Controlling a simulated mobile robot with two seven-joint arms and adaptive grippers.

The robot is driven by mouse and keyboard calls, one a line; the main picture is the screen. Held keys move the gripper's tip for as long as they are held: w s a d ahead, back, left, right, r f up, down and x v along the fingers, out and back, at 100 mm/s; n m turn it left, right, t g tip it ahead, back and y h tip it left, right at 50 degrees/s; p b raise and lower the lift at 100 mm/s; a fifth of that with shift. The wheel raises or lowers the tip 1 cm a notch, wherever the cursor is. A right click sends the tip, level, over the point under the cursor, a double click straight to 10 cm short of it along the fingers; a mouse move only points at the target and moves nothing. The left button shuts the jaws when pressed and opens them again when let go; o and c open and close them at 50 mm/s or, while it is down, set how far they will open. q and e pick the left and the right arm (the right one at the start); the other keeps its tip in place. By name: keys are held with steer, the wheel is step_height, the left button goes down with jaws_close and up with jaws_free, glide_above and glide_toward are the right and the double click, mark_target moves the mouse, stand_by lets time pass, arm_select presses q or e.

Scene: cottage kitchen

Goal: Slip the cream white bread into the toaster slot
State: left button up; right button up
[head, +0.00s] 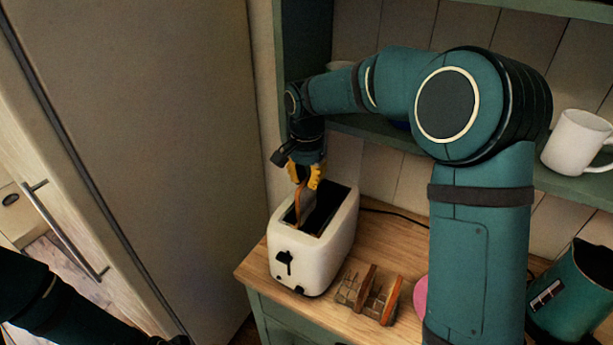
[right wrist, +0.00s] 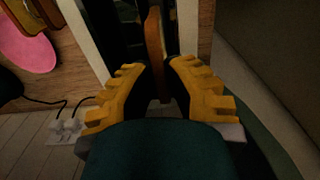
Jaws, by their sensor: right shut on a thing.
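The white toaster (head: 315,258) stands on the wooden counter, its two dark slots facing up. My right gripper (head: 306,178), with yellow fingers, is above the toaster and shut on a bread slice (head: 298,207). The slice shows as a thin brown edge, upright, its lower end at the slot on the picture's left; how deep it reaches is hidden. In the right wrist view the slice (right wrist: 154,45) stands edge-on between the yellow fingers (right wrist: 160,75), over the dark slots and between the toaster's pale walls (right wrist: 187,30). Only my left arm shows, at the lower left; its fingers are out of sight.
A rack (head: 368,292) with brown slices stands in front of the toaster at its right. A pink plate (head: 420,298) is partly behind my right arm. A green pitcher (head: 572,298) stands at right, a white mug (head: 577,142) on the shelf. A tall cabinet (head: 170,130) is close at left.

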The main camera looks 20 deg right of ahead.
steer(key=o, duration=0.8)
steer(key=shift+c, duration=0.2)
steer(key=shift+r, duration=0.1)
step_height(320, 180, up, 12)
stand_by(0.5)
